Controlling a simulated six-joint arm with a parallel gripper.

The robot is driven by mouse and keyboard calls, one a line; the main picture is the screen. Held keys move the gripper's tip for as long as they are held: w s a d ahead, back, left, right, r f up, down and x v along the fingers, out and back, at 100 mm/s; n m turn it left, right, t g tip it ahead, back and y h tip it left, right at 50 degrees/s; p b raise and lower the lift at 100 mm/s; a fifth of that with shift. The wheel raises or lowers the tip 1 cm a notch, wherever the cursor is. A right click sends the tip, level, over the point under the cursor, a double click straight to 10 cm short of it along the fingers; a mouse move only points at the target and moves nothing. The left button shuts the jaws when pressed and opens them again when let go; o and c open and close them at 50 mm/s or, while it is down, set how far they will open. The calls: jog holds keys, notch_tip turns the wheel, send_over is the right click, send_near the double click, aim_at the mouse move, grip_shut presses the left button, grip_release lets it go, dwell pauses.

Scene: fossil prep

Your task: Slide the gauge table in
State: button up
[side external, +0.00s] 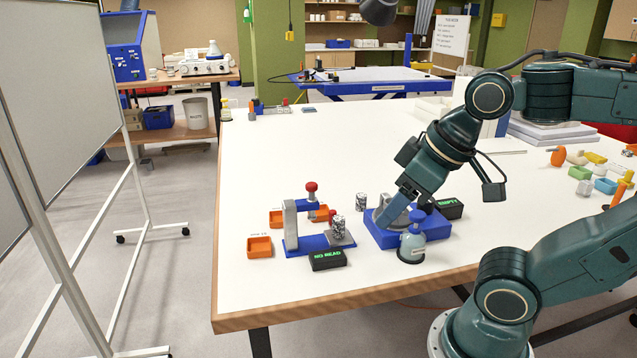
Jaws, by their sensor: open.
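The gauge (291,226) has a grey upright, a blue base and a red knob (311,187) on its arm. Its small grey gauge table (346,241) sits at the right end of the base, out to the side of the knob. A speckled cylinder (338,228) stands upright on that table. My gripper (384,220) is open and points down to the right of the gauge, over the left part of a blue box-shaped device (382,239). It looks apart from the gauge table. My fingers overlap in this view, and I cannot tell whether they touch the blue device.
A second speckled cylinder (361,202) stands behind the gauge table. A display (328,260) reading "NO READ" is in front of the gauge; another (449,208) reads "EMPTY". A grey-blue bottle (411,247) stands close to my gripper.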

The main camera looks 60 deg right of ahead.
dwell(0.3)
jog(key=shift+w+d, duration=0.1)
jog(key=shift+w, duration=0.1)
jog(key=c, duration=0.9)
jog(key=shift+w+d+f, duration=0.1)
jog(key=shift+w+d, duration=0.05)
jog(key=shift+w, duration=0.1)
grip_shut()
jog(key=w+d+f+m, duration=0.3)
jog(key=d+f, duration=0.1)
jog(key=d, duration=0.4)
jog(key=w+d+f+m+t+h, duration=0.1)
jog(key=w+d+f+m, duration=0.2)
jog(key=d, duration=0.5)
jog(key=w+d+f+m, duration=0.3)
jog(key=d+f+m, duration=0.2)
jog(key=d, duration=0.4)
jog(key=shift+w+d+f+t, duration=0.1)
jog(key=shift+w+f+t, duration=0.25)
jog(key=shift+f, duration=0.55)
